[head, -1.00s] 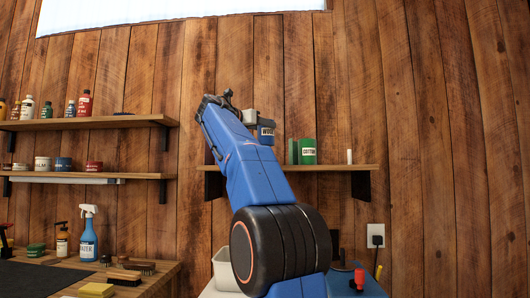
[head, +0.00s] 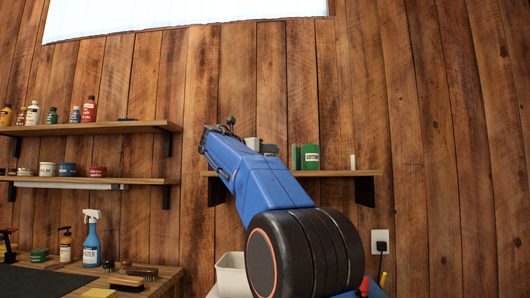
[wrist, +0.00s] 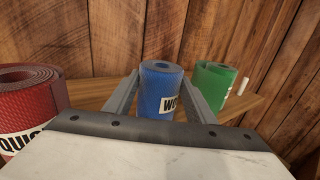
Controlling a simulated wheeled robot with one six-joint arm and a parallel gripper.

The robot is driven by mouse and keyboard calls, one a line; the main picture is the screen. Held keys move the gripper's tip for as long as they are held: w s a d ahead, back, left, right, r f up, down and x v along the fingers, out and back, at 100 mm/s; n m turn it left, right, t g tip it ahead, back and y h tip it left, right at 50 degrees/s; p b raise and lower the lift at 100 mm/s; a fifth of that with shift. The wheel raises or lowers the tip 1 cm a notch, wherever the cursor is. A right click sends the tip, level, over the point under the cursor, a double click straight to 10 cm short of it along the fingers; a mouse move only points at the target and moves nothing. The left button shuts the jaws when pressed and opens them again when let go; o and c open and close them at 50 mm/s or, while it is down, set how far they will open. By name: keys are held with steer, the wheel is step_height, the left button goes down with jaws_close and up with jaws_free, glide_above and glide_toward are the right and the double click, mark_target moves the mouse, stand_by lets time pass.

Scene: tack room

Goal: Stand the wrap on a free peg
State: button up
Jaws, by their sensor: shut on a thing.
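My gripper (wrist: 162,92) is shut on a blue wrap (wrist: 163,78), a rolled upright cylinder with a white label, seen between its two fingers in the wrist view. The wrap's lower end is hidden by my gripper, so I cannot tell whether it touches the shelf or is on a peg. A green wrap (wrist: 216,84) stands just right of it; it also shows in the head view (head: 311,157). A bare white peg (wrist: 243,86) stands further right, also in the head view (head: 352,162). A red wrap (wrist: 35,100) is close on the left.
The wall shelf (head: 335,173) carries the green wrap and peg; bare board lies right of the green wrap. The plank wall is close behind. Two shelves (head: 90,128) of bottles and tins hang left, above a bench (head: 155,285) with a spray bottle (head: 91,240) and brushes.

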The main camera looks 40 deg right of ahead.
steer(key=shift+f, duration=0.15)
steer(key=o, duration=1.2)
steer(key=shift+a+r, duration=0.15)
steer(key=shift+r, duration=0.05)
steer(key=s+a, duration=0.2)
steer(key=a, duration=0.9)
steer(key=shift+a, duration=0.3)
